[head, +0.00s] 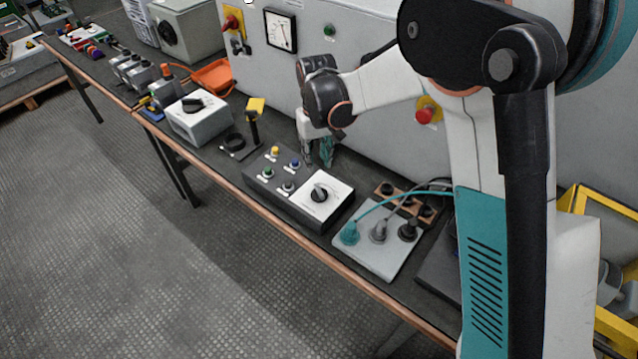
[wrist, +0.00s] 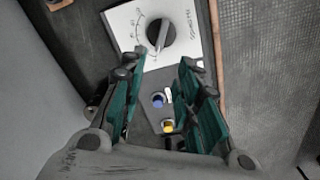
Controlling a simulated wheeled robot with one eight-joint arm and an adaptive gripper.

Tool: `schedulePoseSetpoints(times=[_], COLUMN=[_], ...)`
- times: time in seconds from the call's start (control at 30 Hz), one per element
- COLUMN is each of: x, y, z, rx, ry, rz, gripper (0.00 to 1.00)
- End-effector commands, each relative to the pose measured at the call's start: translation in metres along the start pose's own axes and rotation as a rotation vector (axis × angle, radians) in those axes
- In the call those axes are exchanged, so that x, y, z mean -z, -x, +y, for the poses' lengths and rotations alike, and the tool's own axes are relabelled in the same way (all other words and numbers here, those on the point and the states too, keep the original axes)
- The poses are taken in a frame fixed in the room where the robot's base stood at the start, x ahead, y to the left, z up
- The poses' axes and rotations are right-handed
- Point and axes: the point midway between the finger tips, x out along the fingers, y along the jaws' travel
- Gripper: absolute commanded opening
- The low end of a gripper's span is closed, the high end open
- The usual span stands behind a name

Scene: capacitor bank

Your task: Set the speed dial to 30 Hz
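The speed dial (head: 318,193) is a black knob on a white scale plate, at the right end of a dark control box (head: 262,178) on the bench. In the wrist view the dial (wrist: 160,35) is at the top, beyond the fingertips, with a light pointer line; the scale numbers are too small to read. My gripper (head: 318,155) is above the bench just behind the box. In the wrist view my gripper (wrist: 158,75) is open and empty, its teal-padded fingers wide apart and not touching the dial.
The box also carries coloured buttons, including a yellow one (head: 275,151) and a blue one (head: 295,164). A grey socket plate with plugs (head: 375,262) lies to the right. A grey box with a black knob (head: 200,120) stands to the left. A large cabinet (head: 375,130) rises behind.

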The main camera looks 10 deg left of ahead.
Motion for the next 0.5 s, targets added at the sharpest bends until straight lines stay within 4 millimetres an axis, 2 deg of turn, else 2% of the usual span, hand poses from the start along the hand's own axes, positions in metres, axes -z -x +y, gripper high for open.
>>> schedulePoseSetpoints(times=[0.03, 0.2, 0.5], x=[0.0, 0.001, 0.0], y=[-0.013, -0.048, -0.095], z=[0.0, 0.0, 0.001], rx=[0.0, 0.0, 0.0], ry=[0.0, -0.001, -0.001], rz=[0.0, 0.001, 0.001], gripper=[0.3, 0.3, 0.3])
